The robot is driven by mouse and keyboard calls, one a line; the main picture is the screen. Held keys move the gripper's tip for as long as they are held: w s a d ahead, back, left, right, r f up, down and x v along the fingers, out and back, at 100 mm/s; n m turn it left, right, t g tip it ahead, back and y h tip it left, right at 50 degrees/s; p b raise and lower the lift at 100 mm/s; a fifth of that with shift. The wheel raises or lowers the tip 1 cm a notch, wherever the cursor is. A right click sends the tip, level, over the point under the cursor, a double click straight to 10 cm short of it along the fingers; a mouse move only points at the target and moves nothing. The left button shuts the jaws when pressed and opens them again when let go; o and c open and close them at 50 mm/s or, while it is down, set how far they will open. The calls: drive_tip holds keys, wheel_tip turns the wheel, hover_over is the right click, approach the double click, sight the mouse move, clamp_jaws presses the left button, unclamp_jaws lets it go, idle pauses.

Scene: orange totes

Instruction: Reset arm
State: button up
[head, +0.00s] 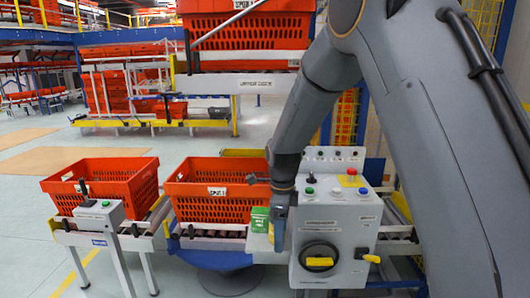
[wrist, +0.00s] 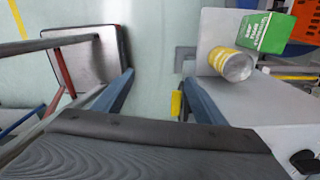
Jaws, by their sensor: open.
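My gripper (head: 279,228) points down at the end of my grey arm in the head view, just left of the grey control box. The green box also shows in the head view (head: 260,219), beside the gripper. The can is not clearly visible there.
The control box (head: 313,225) with buttons and a yellow-handled switch stands close right of my gripper. An orange tote (head: 203,210) sits on the conveyor behind and left of it. Another orange tote (head: 98,200) is farther left. An upper rack (head: 247,83) holds more totes.

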drive_tip(key=s+d+r+n, duration=0.1)
drive_tip(key=s+d+n, duration=0.6)
drive_tip(key=s+n, duration=0.3)
drive_tip(key=s+d+r+n+t, duration=0.1)
drive_tip(key=s+d+r+n, duration=0.1)
drive_tip(key=s+d+n, duration=0.6)
drive_tip(key=shift+s+n, duration=1)
drive_tip(key=shift+s, duration=0.9)
